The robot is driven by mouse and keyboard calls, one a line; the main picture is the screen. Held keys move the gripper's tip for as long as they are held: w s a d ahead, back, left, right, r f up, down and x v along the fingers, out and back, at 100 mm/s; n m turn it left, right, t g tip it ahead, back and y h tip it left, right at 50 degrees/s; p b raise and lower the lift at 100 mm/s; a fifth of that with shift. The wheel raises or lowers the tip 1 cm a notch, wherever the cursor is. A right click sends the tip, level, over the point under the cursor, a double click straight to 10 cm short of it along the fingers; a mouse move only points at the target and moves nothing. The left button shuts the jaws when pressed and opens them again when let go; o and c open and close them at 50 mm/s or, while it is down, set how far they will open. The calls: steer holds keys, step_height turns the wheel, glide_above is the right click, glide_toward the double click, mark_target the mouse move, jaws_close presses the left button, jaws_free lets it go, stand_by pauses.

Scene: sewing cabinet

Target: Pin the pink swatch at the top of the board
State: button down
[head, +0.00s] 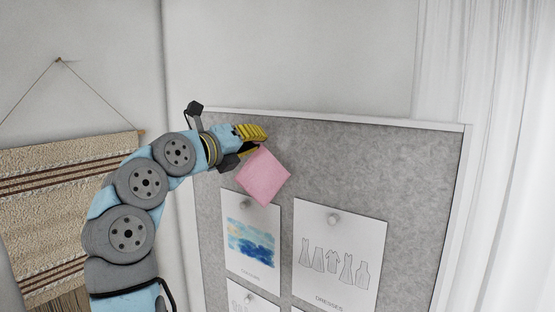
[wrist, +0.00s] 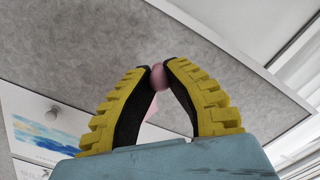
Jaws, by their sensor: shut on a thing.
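The pink swatch (head: 263,176) is a small square, tilted corner-down, at my fingertips in front of the upper left of the grey board (head: 400,170). My gripper (head: 260,143) reaches in from the left, just below the board's top edge. In the wrist view the yellow-and-black fingers (wrist: 158,72) close on a small rounded pink piece, with a paler pink part of the swatch (wrist: 160,112) showing between them. I cannot tell whether the rounded piece is a pin head. Whether the swatch touches the board is unclear.
A watercolour sheet (head: 251,243) and a dresses sheet (head: 338,256) are pinned below the swatch, with more sheets under them. The board's upper right is bare. A woven hanging (head: 60,200) is at left and a white curtain (head: 505,150) at right.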

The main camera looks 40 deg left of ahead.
mark_target(283, 130)
steer(key=shift+r, duration=0.55)
steer(key=shift+w+p, duration=1.6)
steer(key=shift+w, duration=1.35)
steer(key=shift+w+f+p, duration=0.1)
steer(key=shift+w+p, duration=0.25)
steer(key=shift+w, duration=0.25)
steer(key=shift+w, duration=0.35)
steer(key=c, duration=1.1)
jaws_free()
steer(key=shift+s, duration=0.15)
